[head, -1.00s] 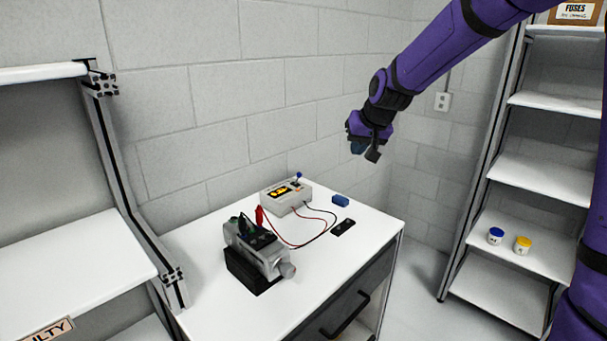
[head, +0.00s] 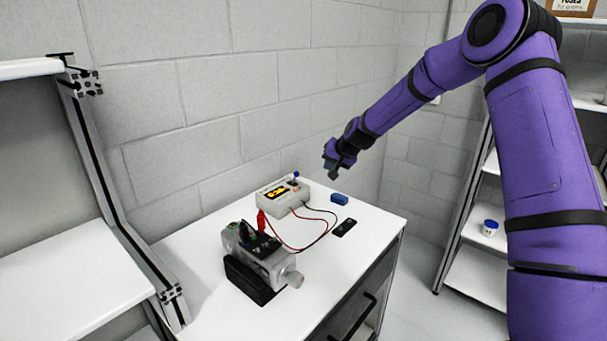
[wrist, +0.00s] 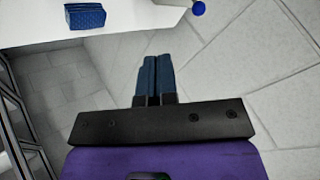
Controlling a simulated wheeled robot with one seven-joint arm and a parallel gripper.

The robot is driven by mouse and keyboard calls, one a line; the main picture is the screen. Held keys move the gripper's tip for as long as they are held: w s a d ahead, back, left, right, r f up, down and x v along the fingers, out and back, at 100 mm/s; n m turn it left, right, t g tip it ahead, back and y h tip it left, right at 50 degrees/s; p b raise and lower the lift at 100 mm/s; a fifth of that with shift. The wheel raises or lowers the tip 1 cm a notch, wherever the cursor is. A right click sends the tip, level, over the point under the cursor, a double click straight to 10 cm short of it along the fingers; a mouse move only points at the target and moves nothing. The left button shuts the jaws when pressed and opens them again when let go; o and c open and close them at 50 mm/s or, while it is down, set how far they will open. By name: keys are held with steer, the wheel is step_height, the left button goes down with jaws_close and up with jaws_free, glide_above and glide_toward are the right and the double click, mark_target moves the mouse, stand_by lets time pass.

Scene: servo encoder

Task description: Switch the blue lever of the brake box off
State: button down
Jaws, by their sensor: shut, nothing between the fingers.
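The brake box (head: 284,197) is a pale box with a yellow and black label, on the white table at the wall. Its blue lever (head: 295,175) stands up at the back right of its top.
A blue block (head: 339,198) lies right of the box; it also shows in the wrist view (wrist: 85,16). A grey servo unit (head: 262,255) sits on a black stand, with red and black leads to the box. A small black piece (head: 344,227) lies nearby.

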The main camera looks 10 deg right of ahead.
stand_by(0.3)
steer(key=shift+w+a+f, duration=1.05)
steer(key=shift+w+f, duration=0.1)
steer(key=shift+w, duration=0.15)
steer(key=shift+w+a+f, duration=1.05)
steer(key=shift+w+f, duration=0.05)
steer(key=shift+w, duration=0.15)
steer(key=shift+w+a+f, duration=1.05)
steer(key=shift+w+f, duration=0.1)
steer(key=shift+w, duration=0.15)
